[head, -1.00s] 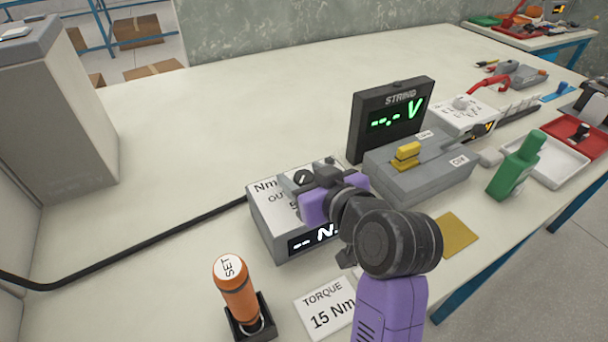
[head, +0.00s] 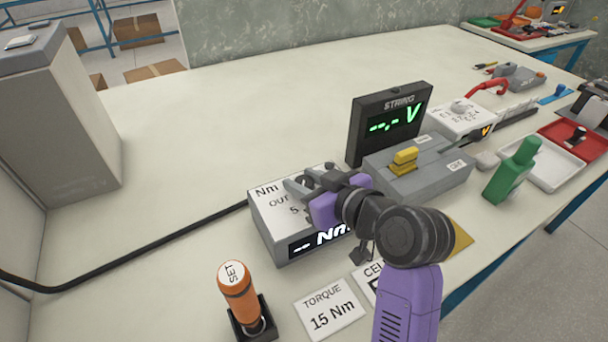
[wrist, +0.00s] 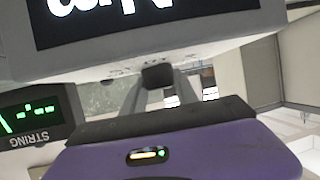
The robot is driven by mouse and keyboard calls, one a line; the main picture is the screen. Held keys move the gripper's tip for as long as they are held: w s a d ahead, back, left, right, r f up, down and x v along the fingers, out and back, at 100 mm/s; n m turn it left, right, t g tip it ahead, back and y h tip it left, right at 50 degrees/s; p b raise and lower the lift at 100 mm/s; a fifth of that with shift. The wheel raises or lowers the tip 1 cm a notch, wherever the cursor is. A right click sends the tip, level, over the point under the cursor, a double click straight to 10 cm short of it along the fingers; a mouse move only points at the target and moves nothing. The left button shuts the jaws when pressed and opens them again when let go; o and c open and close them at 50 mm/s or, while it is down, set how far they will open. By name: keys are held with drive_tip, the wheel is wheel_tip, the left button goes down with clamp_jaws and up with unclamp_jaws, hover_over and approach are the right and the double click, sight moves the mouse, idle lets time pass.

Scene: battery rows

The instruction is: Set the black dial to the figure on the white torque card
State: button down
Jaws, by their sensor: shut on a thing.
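The white torque card (head: 332,308) lies on the bench near the front and reads "TORQUE 15 Nm". Behind it stands a grey box (head: 268,228) with a white top marked "Nm" and a front display showing "-- Nm". My gripper (head: 312,184) is over the top of this box, with its grey fingers closed around the black dial. My gripper's body and fingers hide most of the dial in the head view. In the wrist view the black dial (wrist: 157,76) shows as a dark block between the fingertips. Its pointer and scale cannot be read.
An orange tool marked "SET" (head: 238,292) stands in a black holder at front left. A black "STRING" display (head: 390,122) and a grey box with a yellow switch (head: 404,160) stand right of the dial box. A black cable crosses the left bench.

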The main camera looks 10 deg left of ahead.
drive_tip(key=n+g+y+p, duration=0.1)
drive_tip(key=n+g+y, duration=0.1)
drive_tip(key=n, duration=0.1)
drive_tip(key=shift+w+d+r+g, duration=0.1)
drive_tip(key=shift+g, duration=0.3)
drive_tip(key=n+g+y+b, duration=0.1)
drive_tip(key=n+g+y, duration=0.1)
drive_tip(key=n+g, duration=0.1)
drive_tip(key=shift+n+g, duration=0.3)
drive_tip(key=shift+g, duration=0.1)
drive_tip(key=n+g+b, duration=0.2)
drive_tip(key=n+g, duration=0.1)
drive_tip(key=n+g+b, duration=0.1)
drive_tip(key=g, duration=0.1)
drive_tip(key=shift+f+n, duration=0.25)
drive_tip(key=shift+n, duration=0.05)
drive_tip(key=n+g+b, duration=0.1)
drive_tip(key=n+g, duration=0.1)
drive_tip(key=g, duration=0.1)
drive_tip(key=shift+r+n+h, duration=0.15)
drive_tip(key=shift+n+h, duration=0.25)
drive_tip(key=shift+n+g+h, duration=0.3)
drive_tip(key=shift+n+g, duration=0.3)
drive_tip(key=shift+g, duration=0.2)
drive_tip(key=shift+n+g+h, duration=0.3)
drive_tip(key=shift+n+g, duration=0.2)
drive_tip(key=c, duration=0.9)
unclamp_jaws()
drive_tip(key=shift+c, duration=0.2)
